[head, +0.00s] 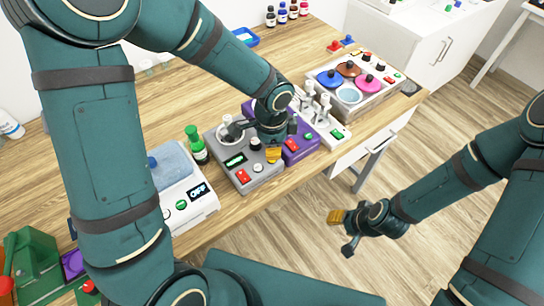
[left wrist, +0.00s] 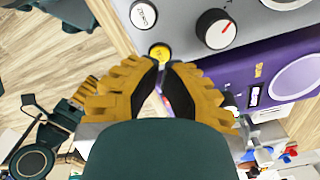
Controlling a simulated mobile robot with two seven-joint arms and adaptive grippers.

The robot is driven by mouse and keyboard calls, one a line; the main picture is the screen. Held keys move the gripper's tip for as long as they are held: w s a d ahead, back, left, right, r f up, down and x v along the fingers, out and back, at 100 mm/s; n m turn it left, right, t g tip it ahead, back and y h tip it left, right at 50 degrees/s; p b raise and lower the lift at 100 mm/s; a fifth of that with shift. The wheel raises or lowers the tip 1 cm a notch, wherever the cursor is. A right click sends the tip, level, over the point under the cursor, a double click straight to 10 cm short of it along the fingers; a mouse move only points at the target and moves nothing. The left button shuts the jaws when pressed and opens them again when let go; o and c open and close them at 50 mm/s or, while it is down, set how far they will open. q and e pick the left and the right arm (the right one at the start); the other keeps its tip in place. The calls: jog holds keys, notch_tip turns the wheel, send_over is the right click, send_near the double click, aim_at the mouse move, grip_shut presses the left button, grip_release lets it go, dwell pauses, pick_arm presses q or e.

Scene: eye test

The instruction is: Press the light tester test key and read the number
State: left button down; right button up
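The light tester seems to be the grey device (head: 213,143) with a ring, a small display, a black knob and a red panel. It also shows in the left wrist view (left wrist: 180,12), with a red-marked knob (left wrist: 216,28) and a white round button (left wrist: 143,14). A round yellow key (left wrist: 159,51) sits near its edge; its lettering is too small to read. My left gripper (head: 273,155) is shut and empty, its tips (left wrist: 163,66) close by the yellow key. I cannot tell whether they touch. My right gripper (head: 337,216) looks shut and empty over the floor.
A purple device (head: 300,147) stands right beside the grey one. A tray with coloured discs (head: 362,98) stands farther right. The front table edge is close.

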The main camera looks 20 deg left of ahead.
pick_arm(q)
jog(key=shift+f+b, duration=1.4)
jog(key=shift+f, duration=0.3)
dwell(1.3)
jog(key=shift+r+p, duration=0.3)
jog(key=shift+r, duration=0.1)
notch_tip(320, 180, up, 5)
jog(key=p, duration=0.4)
jog(key=shift+f, duration=0.1)
jog(key=shift+r+p, duration=0.95)
jog(key=shift+r, duration=0.35)
jog(key=shift+f, duration=0.1)
